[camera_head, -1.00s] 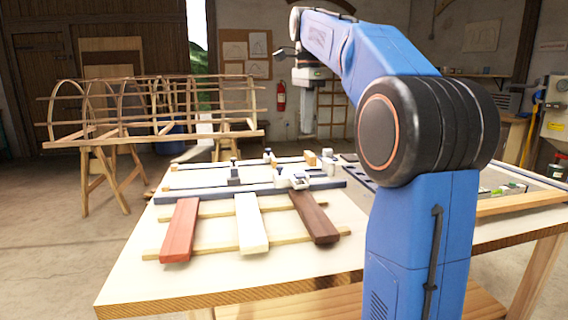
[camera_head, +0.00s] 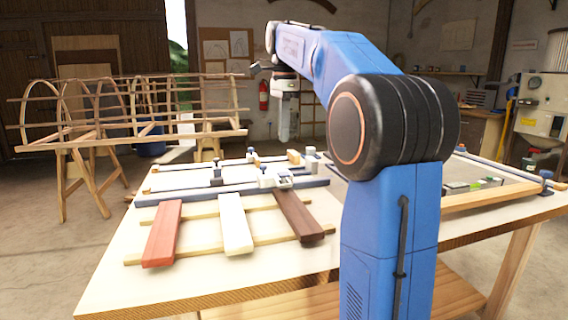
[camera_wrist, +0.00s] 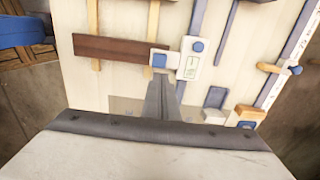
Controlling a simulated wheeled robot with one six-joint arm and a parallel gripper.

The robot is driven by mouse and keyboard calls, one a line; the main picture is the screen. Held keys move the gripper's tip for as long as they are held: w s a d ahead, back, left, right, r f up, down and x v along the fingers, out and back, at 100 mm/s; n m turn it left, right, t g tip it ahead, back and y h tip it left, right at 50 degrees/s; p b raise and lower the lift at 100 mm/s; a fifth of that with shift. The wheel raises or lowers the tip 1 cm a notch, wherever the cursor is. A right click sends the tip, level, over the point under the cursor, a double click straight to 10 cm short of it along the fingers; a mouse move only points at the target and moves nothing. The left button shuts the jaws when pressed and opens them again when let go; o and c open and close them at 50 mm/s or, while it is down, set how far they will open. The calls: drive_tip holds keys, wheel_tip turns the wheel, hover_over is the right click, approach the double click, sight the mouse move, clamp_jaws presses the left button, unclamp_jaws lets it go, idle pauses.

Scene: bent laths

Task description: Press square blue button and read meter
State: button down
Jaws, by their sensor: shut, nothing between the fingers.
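A small white meter (camera_wrist: 190,60) lies on the bench at the far end of the dark brown lath (camera_wrist: 115,49). It has a greenish display and a blue button (camera_wrist: 197,46) that looks rounded. A white block with a square blue face (camera_wrist: 159,60) sits beside the meter at the lath's end. In the head view the white meter (camera_head: 284,179) is small, and its display cannot be read. My gripper (camera_wrist: 163,80) is shut and empty, its tips close to the square blue face in the picture. The head view shows my gripper (camera_head: 284,138) raised above the bench.
A red lath (camera_head: 162,232) and a white lath (camera_head: 235,223) lie left of the brown one. Blue rails and clamps (camera_head: 216,176) stand behind them. A framed tray (camera_head: 490,196) is at the right. A wooden rib frame (camera_head: 130,110) stands beyond the bench.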

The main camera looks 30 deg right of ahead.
sight(285, 173)
wheel_tip(285, 173, down, 10)
drive_tip(key=shift+r, duration=0.1)
idle(0.4)
drive_tip(key=shift+f, duration=1.1)
drive_tip(key=shift+s, duration=0.1)
drive_tip(key=shift+r, duration=0.4)
wheel_tip(285, 173, up, 14)
drive_tip(key=shift+r, duration=0.1)
idle(0.7)
